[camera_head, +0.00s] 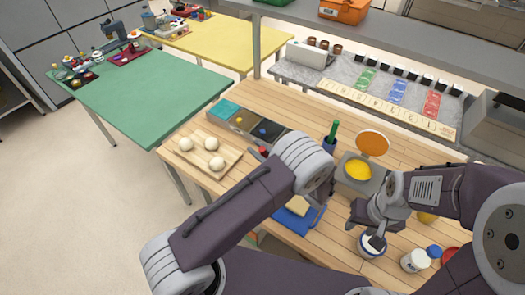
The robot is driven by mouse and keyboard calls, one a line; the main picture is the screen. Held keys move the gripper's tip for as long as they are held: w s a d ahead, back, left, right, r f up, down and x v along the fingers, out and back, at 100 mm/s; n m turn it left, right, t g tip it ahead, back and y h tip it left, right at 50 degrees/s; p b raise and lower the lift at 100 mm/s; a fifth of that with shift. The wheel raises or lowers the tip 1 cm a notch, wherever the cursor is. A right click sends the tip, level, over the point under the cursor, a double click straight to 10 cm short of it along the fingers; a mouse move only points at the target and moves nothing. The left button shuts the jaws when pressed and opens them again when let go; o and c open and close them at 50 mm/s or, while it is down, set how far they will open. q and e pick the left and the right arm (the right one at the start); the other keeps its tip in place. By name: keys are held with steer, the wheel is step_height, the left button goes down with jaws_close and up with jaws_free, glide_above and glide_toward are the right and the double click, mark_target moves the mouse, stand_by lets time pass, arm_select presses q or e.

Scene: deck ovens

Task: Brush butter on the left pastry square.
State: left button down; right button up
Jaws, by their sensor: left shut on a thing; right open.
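A pale pastry piece (297,206) shows on a blue board (289,222), partly covered by my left arm. I cannot tell whether it is the left square. A yellow mass, apparently butter (357,169), sits in a grey container (347,186) right of my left wrist. My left gripper's fingers are hidden behind my own arm and wrist, and no brush can be made out. My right gripper (368,221) is open and right of the blue board, over a white, blue-rimmed pot (371,246). I cannot tell whether it touches the pot.
Dough balls (203,155) lie on a board at left, beside a coloured bin row (243,121). A white jar (414,261) is at front right. A shelf (400,38) crosses the back.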

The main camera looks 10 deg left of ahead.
arm_select(q)
steer(key=shift+r, duration=0.1)
step_height(320, 180, up, 7)
steer(key=p, duration=0.5)
steer(key=a+p, duration=0.1)
steer(key=a, duration=0.9)
steer(key=shift+s, duration=0.1)
stand_by(0.6)
